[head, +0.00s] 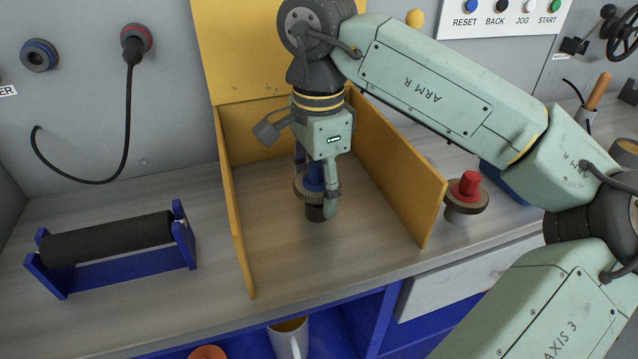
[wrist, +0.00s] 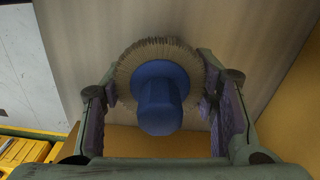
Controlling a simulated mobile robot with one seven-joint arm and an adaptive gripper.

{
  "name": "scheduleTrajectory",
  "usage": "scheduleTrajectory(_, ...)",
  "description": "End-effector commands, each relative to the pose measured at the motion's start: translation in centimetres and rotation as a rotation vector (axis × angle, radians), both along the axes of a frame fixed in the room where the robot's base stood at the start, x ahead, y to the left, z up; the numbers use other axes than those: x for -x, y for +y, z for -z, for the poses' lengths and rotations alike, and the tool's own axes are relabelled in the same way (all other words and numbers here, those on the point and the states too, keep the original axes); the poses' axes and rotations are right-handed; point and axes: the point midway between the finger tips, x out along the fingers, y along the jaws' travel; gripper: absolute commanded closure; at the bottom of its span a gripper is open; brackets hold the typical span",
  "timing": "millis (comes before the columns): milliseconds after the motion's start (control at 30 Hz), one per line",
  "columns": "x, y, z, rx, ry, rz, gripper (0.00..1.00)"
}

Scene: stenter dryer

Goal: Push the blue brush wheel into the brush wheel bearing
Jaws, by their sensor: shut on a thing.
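The blue brush wheel (head: 315,174) has a blue hub and a brown bristle ring. My gripper (head: 318,190) points down and is shut on it, between the yellow panels. In the wrist view the blue brush wheel (wrist: 160,98) is upright between the two fingers of my gripper (wrist: 168,92), hub towards the camera. A short dark cylinder (head: 318,214) shows directly below the bristle ring in the head view; it may be the brush wheel bearing. I cannot tell whether the wheel is seated in it. The wheel hides what lies under it in the wrist view.
Yellow panels (head: 395,165) stand at the left, right and back of the work spot. A red brush wheel (head: 466,190) stands outside, to the right. A black roller in a blue stand (head: 120,276) is at the left. The worktop in front is clear.

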Motion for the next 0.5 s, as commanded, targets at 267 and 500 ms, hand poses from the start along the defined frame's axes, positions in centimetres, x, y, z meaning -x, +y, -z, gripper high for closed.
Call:
scheduleTrajectory(267, 0.0, 0.0, 0.8, 0.0, 0.0, 0.0, 0.74)
scheduleTrajectory(500, 0.0, 0.0, 1.4, 0.0, 0.0, 0.0, 0.74)
